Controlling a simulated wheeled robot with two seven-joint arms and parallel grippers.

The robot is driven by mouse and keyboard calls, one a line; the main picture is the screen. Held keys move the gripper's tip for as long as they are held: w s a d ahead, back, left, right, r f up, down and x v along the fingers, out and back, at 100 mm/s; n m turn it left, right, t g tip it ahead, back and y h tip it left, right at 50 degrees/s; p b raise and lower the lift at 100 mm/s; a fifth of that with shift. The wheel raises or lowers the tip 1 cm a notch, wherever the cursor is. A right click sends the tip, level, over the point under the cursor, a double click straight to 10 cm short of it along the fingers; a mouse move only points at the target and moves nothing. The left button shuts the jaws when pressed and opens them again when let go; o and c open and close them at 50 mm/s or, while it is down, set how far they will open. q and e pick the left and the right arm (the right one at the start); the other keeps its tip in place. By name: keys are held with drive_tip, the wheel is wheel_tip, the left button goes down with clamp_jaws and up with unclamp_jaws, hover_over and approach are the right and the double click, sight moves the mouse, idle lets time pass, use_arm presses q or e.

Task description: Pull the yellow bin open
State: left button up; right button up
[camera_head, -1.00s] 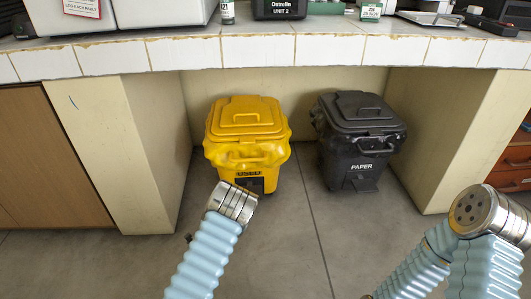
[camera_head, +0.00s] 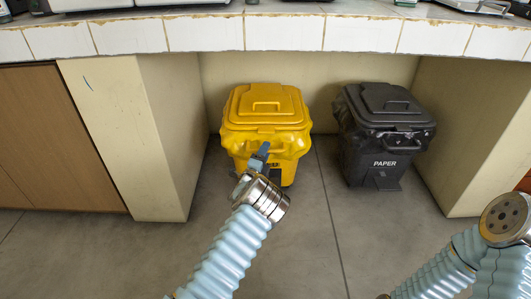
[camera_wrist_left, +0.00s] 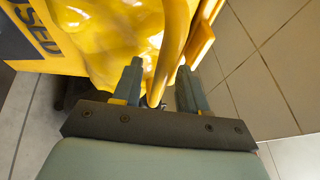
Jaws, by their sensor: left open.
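The yellow bin (camera_head: 266,106) stands on the floor under the counter, its lid closed with a raised grip on top. My left gripper (camera_head: 262,154) is at the bin's front, just below the lid rim, and hides part of the front and its label. In the left wrist view, the open left gripper (camera_wrist_left: 159,72) has one finger on each side of a yellow handle bar (camera_wrist_left: 173,42) of the bin. Whether either finger touches the bar cannot be told. My right arm shows at the lower right, but its gripper is not in view.
A dark grey bin (camera_head: 384,135) marked PAPER stands right of the yellow bin, with a narrow gap between. The tiled counter edge (camera_head: 290,33) runs above both. A cream side wall (camera_head: 150,130) stands to the left. The floor in front (camera_head: 310,240) is clear.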

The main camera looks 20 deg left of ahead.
use_arm(q)
drive_tip(key=shift+w+r, duration=0.1)
drive_tip(key=shift+w, duration=0.3)
clamp_jaws()
drive_tip(key=shift+s+d, duration=0.1)
